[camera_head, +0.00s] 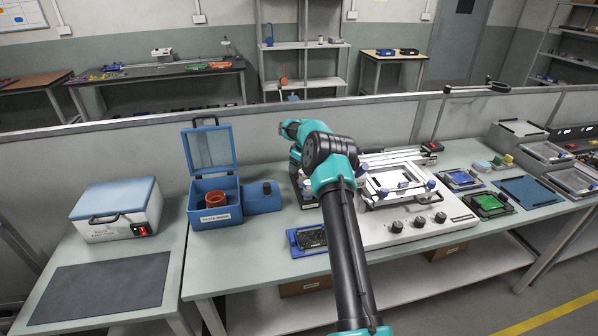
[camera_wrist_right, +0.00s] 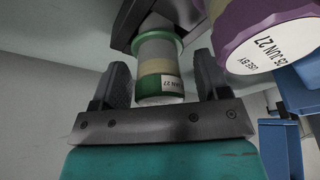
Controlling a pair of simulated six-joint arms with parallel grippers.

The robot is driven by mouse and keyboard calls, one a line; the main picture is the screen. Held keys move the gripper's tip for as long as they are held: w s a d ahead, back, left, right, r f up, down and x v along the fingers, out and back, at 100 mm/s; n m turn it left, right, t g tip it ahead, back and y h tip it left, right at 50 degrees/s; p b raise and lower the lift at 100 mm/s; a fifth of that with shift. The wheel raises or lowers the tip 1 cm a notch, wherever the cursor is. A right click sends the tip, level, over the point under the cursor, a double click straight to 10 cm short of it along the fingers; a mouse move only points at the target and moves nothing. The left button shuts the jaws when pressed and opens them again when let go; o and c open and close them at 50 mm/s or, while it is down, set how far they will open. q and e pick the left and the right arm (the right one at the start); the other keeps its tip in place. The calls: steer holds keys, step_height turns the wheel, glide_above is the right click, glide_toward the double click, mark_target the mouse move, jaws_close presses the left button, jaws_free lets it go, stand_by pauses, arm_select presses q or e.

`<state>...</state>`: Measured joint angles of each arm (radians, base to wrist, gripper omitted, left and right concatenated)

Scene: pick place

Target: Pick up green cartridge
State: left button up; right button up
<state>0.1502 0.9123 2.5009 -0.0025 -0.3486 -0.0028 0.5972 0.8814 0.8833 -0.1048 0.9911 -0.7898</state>
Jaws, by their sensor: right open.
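A green cartridge (camera_wrist_right: 158,72) with a pale, yellowish middle band and a white date label shows in the right wrist view. My right gripper (camera_wrist_right: 160,80) is open, with one finger on each side of the cartridge; I cannot tell whether either finger touches it. A dark metal holder (camera_wrist_right: 150,22) is behind the cartridge's far end. In the head view my right arm reaches over the bench and hides the gripper's fingers and the cartridge. My left gripper is not in view.
A larger purple cartridge (camera_wrist_right: 242,18) with a white label is close to the right finger. Blue containers (camera_wrist_right: 292,95) lie at the right of the wrist view. In the head view, an open blue waste box (camera_head: 228,214) and a white machine (camera_head: 398,184) flank my arm.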

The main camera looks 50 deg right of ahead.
steer(key=shift+c, duration=0.5)
steer(key=c, duration=1.1)
